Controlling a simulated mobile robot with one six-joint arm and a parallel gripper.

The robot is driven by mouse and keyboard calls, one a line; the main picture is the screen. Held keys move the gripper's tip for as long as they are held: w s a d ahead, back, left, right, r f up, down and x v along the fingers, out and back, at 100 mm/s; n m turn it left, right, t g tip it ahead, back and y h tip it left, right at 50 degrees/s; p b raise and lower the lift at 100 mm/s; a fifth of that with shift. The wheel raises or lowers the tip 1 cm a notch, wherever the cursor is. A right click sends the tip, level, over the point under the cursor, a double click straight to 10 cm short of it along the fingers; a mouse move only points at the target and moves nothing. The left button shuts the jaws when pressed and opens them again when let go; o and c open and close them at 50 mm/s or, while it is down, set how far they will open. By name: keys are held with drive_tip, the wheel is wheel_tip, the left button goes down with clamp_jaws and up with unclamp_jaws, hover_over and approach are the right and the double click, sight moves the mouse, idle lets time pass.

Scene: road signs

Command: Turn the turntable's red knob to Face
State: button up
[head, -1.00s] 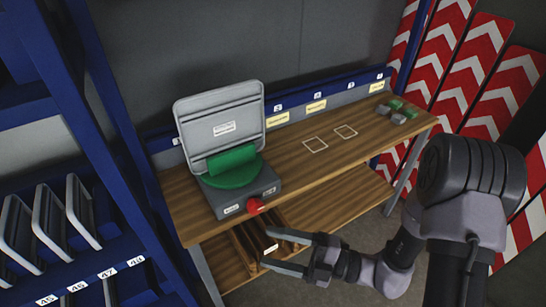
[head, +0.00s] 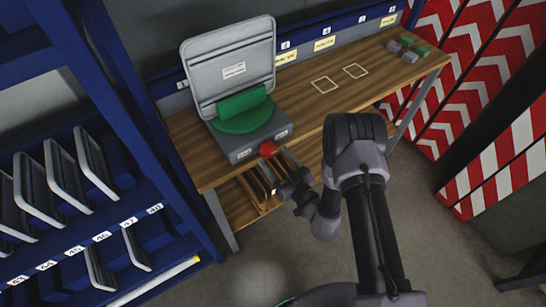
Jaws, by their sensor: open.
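The turntable (head: 243,149) is a grey box with a green round top and a green holder. It stands at the left end of the wooden bench. A grey sign panel (head: 230,68) stands upright in the holder. The red knob (head: 267,149) sits on the box's front face, between two small white labels too small to read. My gripper (head: 279,172) is open and empty, just below and right of the knob, pointing toward the bench. Its fingers are small and partly blend with the shelf behind; I see no contact with the knob.
The bench top (head: 300,110) has two white outlined squares and several small grey and green blocks (head: 409,47) at the right. A blue rack (head: 110,225) with grey panels stands left. Wooden dividers (head: 257,190) sit on the lower shelf. Red-white boards (head: 480,90) lean at right.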

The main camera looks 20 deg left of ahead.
drive_tip(key=shift+x, duration=0.9)
drive_tip(key=c, duration=1.4)
